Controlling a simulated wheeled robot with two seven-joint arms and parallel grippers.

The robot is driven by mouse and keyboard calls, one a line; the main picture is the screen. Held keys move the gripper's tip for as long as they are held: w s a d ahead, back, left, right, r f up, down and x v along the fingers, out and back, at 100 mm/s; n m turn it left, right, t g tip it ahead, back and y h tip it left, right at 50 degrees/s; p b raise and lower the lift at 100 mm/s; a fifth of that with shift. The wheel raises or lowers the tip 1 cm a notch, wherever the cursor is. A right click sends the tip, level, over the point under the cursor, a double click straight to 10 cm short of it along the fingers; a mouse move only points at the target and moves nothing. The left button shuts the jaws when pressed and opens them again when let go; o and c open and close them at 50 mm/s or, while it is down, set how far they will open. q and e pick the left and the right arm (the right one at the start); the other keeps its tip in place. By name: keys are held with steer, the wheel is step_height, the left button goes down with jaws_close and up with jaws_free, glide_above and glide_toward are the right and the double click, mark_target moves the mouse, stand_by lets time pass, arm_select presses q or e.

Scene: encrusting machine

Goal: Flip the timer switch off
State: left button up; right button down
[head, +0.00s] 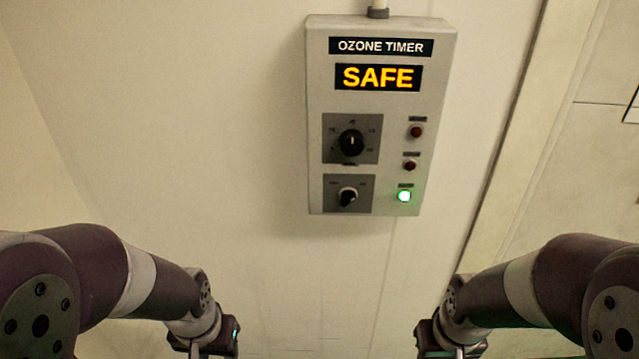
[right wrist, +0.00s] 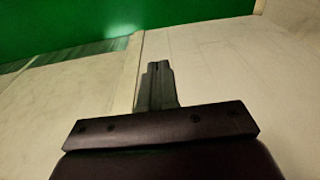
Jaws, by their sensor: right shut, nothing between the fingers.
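The grey ozone timer box (head: 318,95) is fixed to the wall at the upper middle of the head view. Its display (head: 378,78) reads "SAFE". A larger black dial (head: 351,143) sits on the upper plate, and a smaller black switch knob (head: 348,197) sits on the lower plate. The knob's exact setting is too small to read. My right gripper (right wrist: 157,70) is shut and empty in the right wrist view. Both my wrists show at the bottom of the head view, well below the box. My left gripper's fingers are out of frame.
A green lamp (head: 404,196) is lit at the lower right of the box, below two dark red lamps (head: 416,132). A conduit (head: 378,8) enters the top. The wall (head: 230,130) around the box is bare. A vertical trim strip (head: 512,130) runs to its right.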

step_height(320, 180, up, 28)
steer(key=f+t+h+p, duration=0.1)
steer(key=h+p, duration=0.2)
steer(key=p, duration=2.3)
glide_above(341, 204)
steer(key=s+a, duration=0.2)
steer(key=s, duration=0.3)
steer(key=w+a+r+t+p, duration=0.1)
steer(key=a+r, duration=0.2)
steer(key=a, duration=0.2)
steer(key=shift+m, duration=0.4)
steer(key=b+x, duration=0.8)
steer(key=x, duration=0.1)
steer(key=shift+d+f, duration=0.1)
steer(key=shift+d, duration=0.05)
steer(key=shift+x, duration=0.8)
steer(key=shift+d+f+p, duration=0.4)
steer(key=shift+d+p, duration=0.2)
steer(key=shift+d+f+p, duration=0.35)
steer(key=shift+d+p, duration=0.25)
steer(key=shift+d, duration=0.05)
steer(key=shift+s+d+f, duration=0.1)
steer(key=shift+d+f, duration=0.15)
steer(key=shift+f, duration=0.15)
